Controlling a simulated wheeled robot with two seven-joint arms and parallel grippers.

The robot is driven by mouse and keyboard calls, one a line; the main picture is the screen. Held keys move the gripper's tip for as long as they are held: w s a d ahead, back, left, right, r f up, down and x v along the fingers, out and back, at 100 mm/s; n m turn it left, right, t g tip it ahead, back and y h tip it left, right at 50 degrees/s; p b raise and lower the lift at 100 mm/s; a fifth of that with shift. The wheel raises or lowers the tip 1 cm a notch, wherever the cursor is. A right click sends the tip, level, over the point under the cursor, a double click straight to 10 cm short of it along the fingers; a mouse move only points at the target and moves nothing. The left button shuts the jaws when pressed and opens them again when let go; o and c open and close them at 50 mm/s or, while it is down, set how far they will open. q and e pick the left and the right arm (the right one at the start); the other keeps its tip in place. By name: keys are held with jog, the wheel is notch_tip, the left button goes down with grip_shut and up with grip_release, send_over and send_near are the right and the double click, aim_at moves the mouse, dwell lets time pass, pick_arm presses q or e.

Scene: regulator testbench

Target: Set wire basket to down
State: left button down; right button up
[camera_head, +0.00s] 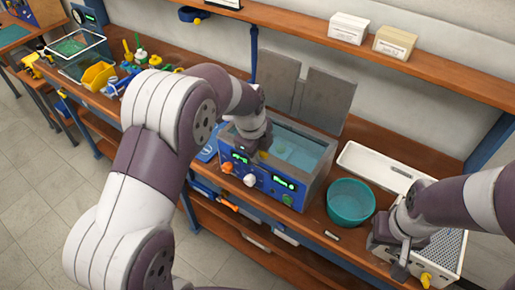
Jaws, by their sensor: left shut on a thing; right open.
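A blue bath unit (262,183) with green displays and knobs stands on the bench, its open tank (300,153) holding pale blue liquid. No wire basket can be made out clearly; the arm covers the tank's left end. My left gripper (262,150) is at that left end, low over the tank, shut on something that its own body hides. My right gripper (399,266) is open at the front left of a white perforated box (447,253), its fingers pointing down. I cannot tell whether it touches the box.
A teal round tub (350,201) stands right of the bath, with a white tray (372,167) behind it. Two grey lid panels (328,101) rise behind the bath. A shelf with two boxes (395,42) hangs above. Yellow bins (98,76) and small tools crowd the bench's left.

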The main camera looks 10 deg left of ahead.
pick_arm(q)
jog(key=shift+s+f, duration=0.1)
jog(key=shift+s, duration=0.05)
jog(key=shift+f, duration=0.1)
jog(key=c, duration=1.2)
grip_release()
jog(key=shift+w, duration=0.2)
jog(key=r, duration=0.4)
jog(key=s+r, duration=0.1)
jog(key=r, duration=0.3)
jog(key=s+a+r, duration=0.1)
jog(key=r, duration=0.3)
jog(key=shift+s+r, duration=0.2)
jog(key=shift+r, duration=0.05)
